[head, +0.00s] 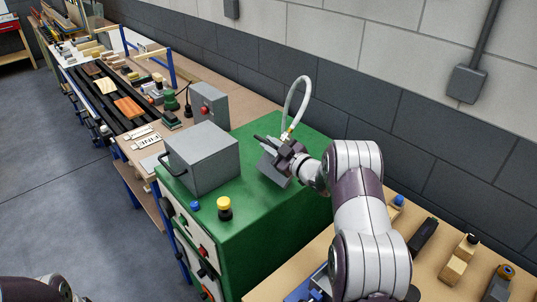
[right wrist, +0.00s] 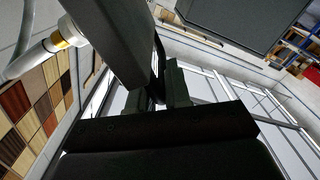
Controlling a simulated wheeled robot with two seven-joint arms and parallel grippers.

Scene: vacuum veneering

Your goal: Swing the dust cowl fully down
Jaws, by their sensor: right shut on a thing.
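The dust cowl (head: 273,172) appears to be the grey angular piece over the green cabinet (head: 250,205), with a white hose (head: 303,90) rising beside it. My right gripper (head: 284,152) is at this piece and shut on it. My wrist partly hides it, so its exact tilt is unclear. In the right wrist view, the dark cowl bar (right wrist: 122,45) runs down to the fingers (right wrist: 172,88), with the hose fitting (right wrist: 68,36) at its left. My left gripper is out of view; only part of my left arm shows at the lower left.
A grey box (head: 205,160) with a dark handle stands left of the gripper on the cabinet. A yellow-capped knob (head: 224,207) and a blue knob (head: 195,205) are at the front edge. A grey switch box (head: 209,103) stands behind. The block wall is close on the right.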

